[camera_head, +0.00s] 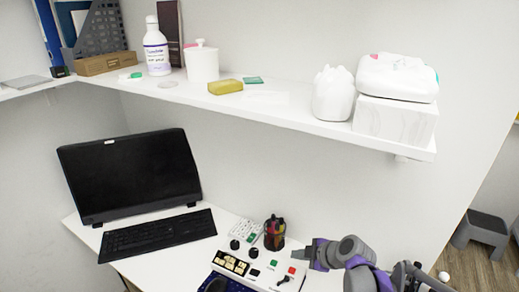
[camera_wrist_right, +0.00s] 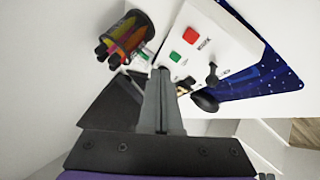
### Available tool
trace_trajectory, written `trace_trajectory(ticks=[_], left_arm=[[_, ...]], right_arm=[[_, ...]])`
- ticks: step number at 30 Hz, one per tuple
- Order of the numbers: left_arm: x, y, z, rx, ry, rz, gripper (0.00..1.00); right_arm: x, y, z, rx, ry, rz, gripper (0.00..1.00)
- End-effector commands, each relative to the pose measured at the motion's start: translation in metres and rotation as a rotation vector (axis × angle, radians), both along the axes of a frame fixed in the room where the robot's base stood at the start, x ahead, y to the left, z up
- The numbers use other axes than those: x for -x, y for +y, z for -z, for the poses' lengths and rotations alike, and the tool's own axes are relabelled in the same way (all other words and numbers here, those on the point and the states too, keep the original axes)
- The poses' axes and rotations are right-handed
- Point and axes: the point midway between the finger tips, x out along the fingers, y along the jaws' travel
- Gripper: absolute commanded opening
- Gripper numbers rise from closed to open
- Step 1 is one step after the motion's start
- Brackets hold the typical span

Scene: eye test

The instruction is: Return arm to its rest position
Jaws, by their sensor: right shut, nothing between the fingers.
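My right gripper (camera_head: 298,255) is at the lower right of the head view, above the right part of the desk. In the right wrist view its fingers (camera_wrist_right: 160,75) are together, with nothing between them. The fingertips point toward a white control box (camera_wrist_right: 190,45) with a red button, a green button and black knobs. I cannot tell how far above the box they are. In the head view the box (camera_head: 262,264) sits just left of the gripper. My left gripper is not in view.
A cup of pens (camera_head: 274,233) stands beside the box. A laptop-like screen (camera_head: 130,175) and a keyboard (camera_head: 158,234) are at the left on the desk (camera_head: 184,255). A shelf (camera_head: 290,117) with bottles and boxes hangs above. Grey stools (camera_head: 482,230) stand far right.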

Motion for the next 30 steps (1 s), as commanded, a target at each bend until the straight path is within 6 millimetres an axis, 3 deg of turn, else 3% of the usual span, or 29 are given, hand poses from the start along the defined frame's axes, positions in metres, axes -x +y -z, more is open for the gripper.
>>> trace_trajectory(ticks=[5, 12, 18, 24, 30], left_arm=[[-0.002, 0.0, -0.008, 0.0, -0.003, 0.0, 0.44], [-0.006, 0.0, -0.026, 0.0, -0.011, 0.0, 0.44], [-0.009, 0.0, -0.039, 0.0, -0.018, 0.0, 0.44], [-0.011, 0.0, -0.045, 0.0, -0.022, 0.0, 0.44], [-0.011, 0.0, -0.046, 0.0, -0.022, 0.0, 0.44]], right_arm=[[0.042, 0.008, -0.019, -0.049, 0.125, 0.147, 0.0], [0.144, 0.009, -0.041, -0.156, 0.364, 0.588, 0.0], [0.217, -0.004, -0.041, -0.253, 0.453, 0.972, 0.0], [0.254, -0.017, -0.035, -0.328, 0.461, 1.206, 0.0], [0.261, -0.02, -0.033, -0.351, 0.461, 1.262, 0.0]])
